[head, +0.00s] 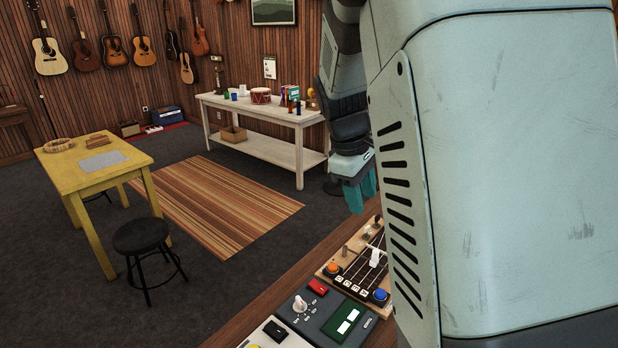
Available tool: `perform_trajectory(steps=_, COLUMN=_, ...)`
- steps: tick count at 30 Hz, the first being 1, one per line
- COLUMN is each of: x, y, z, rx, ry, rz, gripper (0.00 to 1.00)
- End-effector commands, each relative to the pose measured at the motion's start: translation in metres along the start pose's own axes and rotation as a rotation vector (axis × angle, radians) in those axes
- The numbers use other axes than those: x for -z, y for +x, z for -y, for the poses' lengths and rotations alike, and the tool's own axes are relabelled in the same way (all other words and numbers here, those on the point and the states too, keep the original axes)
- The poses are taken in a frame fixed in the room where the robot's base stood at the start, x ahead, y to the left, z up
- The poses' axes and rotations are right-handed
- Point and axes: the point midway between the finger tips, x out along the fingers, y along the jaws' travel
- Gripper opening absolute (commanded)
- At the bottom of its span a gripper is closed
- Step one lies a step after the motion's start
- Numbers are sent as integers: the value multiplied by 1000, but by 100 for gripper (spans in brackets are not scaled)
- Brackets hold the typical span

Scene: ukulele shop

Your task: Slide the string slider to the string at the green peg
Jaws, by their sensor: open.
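A wooden string board (327,272) with several dark strings lies on the counter at the lower middle of the head view. A small white piece (374,257), which looks like the string slider, stands upright on the strings. My own arm covers the right part of the board. I cannot make out a green peg, and the peg end is partly hidden. My gripper (361,192) points down with teal fingers apart, open and empty. In the picture it is above and slightly left of the white piece, apart from it.
An orange button (332,268) and a blue button (380,295) sit at the board's near end. A grey tuner box (318,316) with a knob and green screen stands close in front. A yellow table (125,168) and a white bench (258,108) are farther off.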

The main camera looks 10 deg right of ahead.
Motion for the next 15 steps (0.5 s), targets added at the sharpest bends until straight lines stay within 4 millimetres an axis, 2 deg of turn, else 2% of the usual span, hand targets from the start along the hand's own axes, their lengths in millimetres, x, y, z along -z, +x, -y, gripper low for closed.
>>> perform_trajectory(steps=1, x=13, y=23, z=-7, rx=-11, ry=-70, rz=54, gripper=44)
perform_trajectory(steps=9, x=61, y=126, z=-36, rx=-86, ry=-475, rz=319, gripper=44)
perform_trajectory(steps=12, x=74, y=157, z=-40, rx=-108, ry=-612, rz=405, gripper=44)
perform_trajectory(steps=15, x=82, y=179, z=-42, rx=-122, ry=-715, rz=470, gripper=44)
